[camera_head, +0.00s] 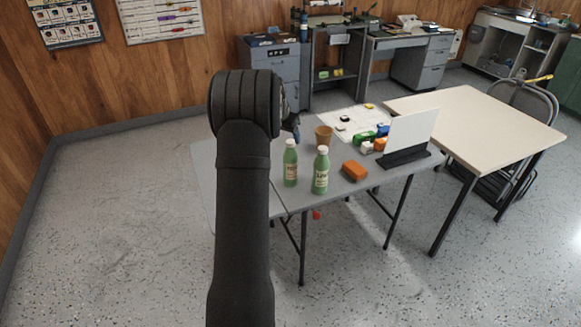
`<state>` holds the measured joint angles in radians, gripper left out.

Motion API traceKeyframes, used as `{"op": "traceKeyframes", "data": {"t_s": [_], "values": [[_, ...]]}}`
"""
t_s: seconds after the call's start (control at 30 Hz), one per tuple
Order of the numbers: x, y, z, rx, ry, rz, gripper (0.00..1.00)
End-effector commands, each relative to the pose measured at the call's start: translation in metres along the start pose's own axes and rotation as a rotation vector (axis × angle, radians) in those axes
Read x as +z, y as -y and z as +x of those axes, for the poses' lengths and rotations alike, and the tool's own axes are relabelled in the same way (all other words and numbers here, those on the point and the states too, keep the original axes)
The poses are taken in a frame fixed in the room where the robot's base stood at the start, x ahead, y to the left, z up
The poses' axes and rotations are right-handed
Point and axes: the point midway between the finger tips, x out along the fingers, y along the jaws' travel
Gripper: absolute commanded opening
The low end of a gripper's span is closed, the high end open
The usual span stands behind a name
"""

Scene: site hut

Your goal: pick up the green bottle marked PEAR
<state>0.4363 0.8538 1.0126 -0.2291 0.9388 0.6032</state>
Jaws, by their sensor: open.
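Two green bottles with white caps stand upright on the grey folding table (262,190). The left green bottle (290,165) has a small pale label that I cannot read. The right green bottle (320,172) stands slightly nearer, and its label is too small to read surely. I cannot tell which one is marked PEAR. My gripper (296,127) shows only in part past the right side of my arm, above the table behind the left bottle. It is open and apart from both bottles; most of it is hidden by my arm.
A brown cup (324,137) stands behind the bottles. An orange block (354,170) lies right of them. Small green, white and orange items (367,142) sit by an upright white panel (411,132) on a black base. A cream table (478,118) adjoins at right.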

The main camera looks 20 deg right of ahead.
Motion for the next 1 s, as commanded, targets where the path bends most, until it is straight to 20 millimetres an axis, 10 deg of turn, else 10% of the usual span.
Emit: {"op": "traceKeyframes", "data": {"t_s": [0.73, 1.0], "values": [[-0.001, -0.002, 0.056, 0.001, -0.002, 0.001, 0.64], [-0.001, -0.002, 0.056, 0.001, -0.002, 0.001, 0.13]]}}
